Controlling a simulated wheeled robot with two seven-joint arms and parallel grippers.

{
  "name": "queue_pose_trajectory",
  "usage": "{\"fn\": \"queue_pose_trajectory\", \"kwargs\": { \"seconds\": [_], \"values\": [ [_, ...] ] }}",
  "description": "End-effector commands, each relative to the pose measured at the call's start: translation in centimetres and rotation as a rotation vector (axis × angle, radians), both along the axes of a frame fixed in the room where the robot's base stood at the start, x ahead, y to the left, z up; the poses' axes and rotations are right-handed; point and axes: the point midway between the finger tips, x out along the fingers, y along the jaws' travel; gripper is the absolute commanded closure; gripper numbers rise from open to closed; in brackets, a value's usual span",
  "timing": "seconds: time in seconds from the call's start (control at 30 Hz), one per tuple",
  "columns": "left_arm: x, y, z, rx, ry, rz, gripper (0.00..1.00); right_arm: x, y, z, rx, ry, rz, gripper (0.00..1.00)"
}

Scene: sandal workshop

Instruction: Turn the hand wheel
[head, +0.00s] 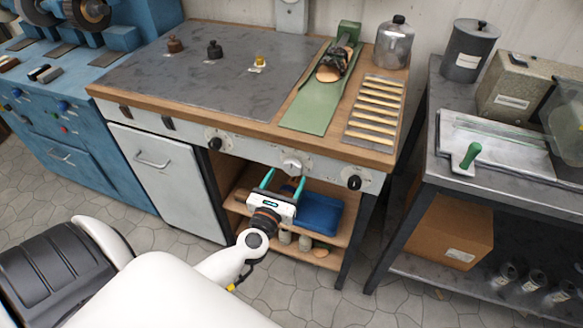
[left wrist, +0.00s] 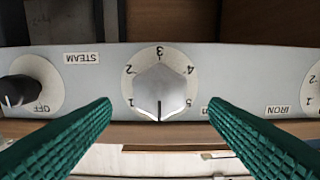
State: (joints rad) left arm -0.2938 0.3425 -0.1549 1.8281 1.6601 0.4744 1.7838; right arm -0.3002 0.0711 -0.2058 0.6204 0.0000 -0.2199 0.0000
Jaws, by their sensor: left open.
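The hand wheel is a silver, many-sided knob (left wrist: 160,88) on the pale front panel, on a round dial numbered from 1 to 5. A dark line on it points to the bottom of the left wrist view. In the head view the knob (head: 292,166) is at the middle of the bench front. My left gripper (head: 285,179) is open just in front of it. In the left wrist view its two green fingers (left wrist: 160,106) are spread to either side of the knob, and I see no contact. My right gripper is not in view.
A black knob (left wrist: 20,90) marked OFF sits beside the STEAM label; another black knob (head: 354,183) is at the panel's right end. Below the panel is an open shelf with a blue folded item (head: 320,214). A grey side table (head: 449,169) stands at right.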

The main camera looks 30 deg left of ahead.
Motion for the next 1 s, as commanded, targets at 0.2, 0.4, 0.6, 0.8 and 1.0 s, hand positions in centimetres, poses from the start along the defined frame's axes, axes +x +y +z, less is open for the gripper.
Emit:
{"fn": "queue_pose_trajectory", "kwargs": {
  "seconds": [0.2, 0.4, 0.6, 0.8, 1.0],
  "values": [
    [3.1, 0.7, 0.1, 0.002, 0.000, -0.001, 0.31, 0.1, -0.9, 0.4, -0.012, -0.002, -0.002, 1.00],
    [4.0, 1.0, 0.0, 0.002, 0.001, -0.001, 0.31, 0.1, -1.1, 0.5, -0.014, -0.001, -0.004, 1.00],
    [4.0, 1.0, -0.1, 0.002, 0.001, -0.001, 0.31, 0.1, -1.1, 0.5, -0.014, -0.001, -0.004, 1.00],
    [4.0, 1.0, 0.0, 0.002, 0.001, -0.001, 0.58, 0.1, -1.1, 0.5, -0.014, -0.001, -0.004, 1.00],
    [4.0, 1.0, 0.0, 0.004, 0.002, 0.000, 0.73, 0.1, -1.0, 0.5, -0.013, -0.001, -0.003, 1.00]
  ]
}}
